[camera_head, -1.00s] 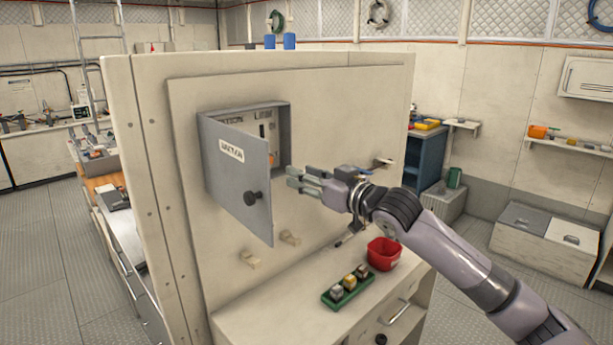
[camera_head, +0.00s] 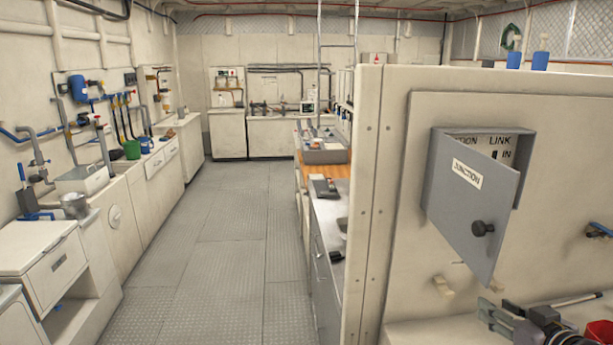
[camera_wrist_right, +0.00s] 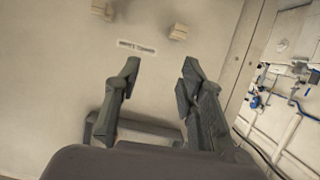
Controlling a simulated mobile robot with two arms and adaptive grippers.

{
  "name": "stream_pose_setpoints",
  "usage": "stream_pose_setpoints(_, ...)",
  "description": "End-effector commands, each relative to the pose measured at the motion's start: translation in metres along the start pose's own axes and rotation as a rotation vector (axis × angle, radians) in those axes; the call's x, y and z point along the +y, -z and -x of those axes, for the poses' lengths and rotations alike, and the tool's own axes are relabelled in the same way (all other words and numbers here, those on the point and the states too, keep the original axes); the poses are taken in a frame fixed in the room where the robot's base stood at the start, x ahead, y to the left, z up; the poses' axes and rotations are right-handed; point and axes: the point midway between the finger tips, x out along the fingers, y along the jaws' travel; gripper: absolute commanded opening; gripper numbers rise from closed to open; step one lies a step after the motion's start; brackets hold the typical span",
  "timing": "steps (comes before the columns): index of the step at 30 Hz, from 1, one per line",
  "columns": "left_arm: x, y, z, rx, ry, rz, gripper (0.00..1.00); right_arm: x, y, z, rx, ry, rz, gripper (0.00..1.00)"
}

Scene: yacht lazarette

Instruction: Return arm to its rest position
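My right gripper (camera_head: 488,314) is low at the right of the head view, below the junction box and in front of the panel. In the right wrist view its two fingers (camera_wrist_right: 158,85) stand apart with nothing between them, facing the pale panel. Most of my right arm is outside the head view. My left arm and gripper do not show. The grey junction box (camera_head: 437,160) is on the panel, with its labelled door (camera_head: 468,205) standing partly open.
The cream panel (camera_head: 395,240) fills the right side. Pegs (camera_head: 443,287) stick out below the box, also seen in the wrist view (camera_wrist_right: 178,32). A red bin (camera_head: 600,333) is beside the gripper. A clear floor aisle (camera_head: 225,240) runs between the left cabinets and the workbench.

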Motion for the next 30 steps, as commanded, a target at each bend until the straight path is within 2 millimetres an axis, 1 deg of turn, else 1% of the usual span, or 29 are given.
stream_pose_setpoints(1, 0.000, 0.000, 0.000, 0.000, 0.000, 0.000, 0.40, -0.020, -0.039, 0.001, -0.077, 0.009, 0.002, 0.37)
stream_pose_setpoints(2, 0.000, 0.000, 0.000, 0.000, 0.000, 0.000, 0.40, -0.030, -0.060, 0.003, -0.121, 0.009, 0.008, 0.37)
stream_pose_setpoints(3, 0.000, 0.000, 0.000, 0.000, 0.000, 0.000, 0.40, -0.044, -0.087, 0.008, -0.182, 0.012, 0.018, 0.37)
stream_pose_setpoints(5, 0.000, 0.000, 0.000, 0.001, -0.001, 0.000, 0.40, -0.066, -0.126, 0.018, -0.272, 0.018, 0.031, 0.37)
stream_pose_setpoints(6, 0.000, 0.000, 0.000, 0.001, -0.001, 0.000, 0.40, -0.080, -0.151, 0.026, -0.332, 0.022, 0.039, 0.37)
stream_pose_setpoints(9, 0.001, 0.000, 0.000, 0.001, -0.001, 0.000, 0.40, -0.114, -0.200, 0.052, -0.465, 0.033, 0.055, 0.37)
stream_pose_setpoints(12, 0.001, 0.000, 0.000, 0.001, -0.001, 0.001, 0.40, -0.140, -0.234, 0.078, -0.571, 0.044, 0.064, 0.37)
stream_pose_setpoints(15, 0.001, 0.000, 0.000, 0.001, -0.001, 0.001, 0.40, -0.161, -0.257, 0.102, -0.658, 0.054, 0.068, 0.37)
stream_pose_setpoints(18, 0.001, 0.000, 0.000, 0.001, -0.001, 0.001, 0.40, -0.180, -0.276, 0.126, -0.741, 0.064, 0.067, 0.37)
stream_pose_setpoints(24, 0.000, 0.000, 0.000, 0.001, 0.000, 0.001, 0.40, -0.214, -0.301, 0.175, -0.893, 0.086, 0.051, 0.37)
stream_pose_setpoints(25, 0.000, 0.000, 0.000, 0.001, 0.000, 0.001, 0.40, -0.216, -0.306, 0.178, -0.910, 0.086, 0.053, 0.37)
stream_pose_setpoints(27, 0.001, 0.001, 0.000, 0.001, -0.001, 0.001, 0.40, -0.214, -0.322, 0.163, -0.913, 0.083, 0.061, 0.37)
stream_pose_setpoints(30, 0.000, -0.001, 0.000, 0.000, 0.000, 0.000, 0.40, -0.216, -0.343, 0.149, -0.921, 0.086, 0.062, 0.37)
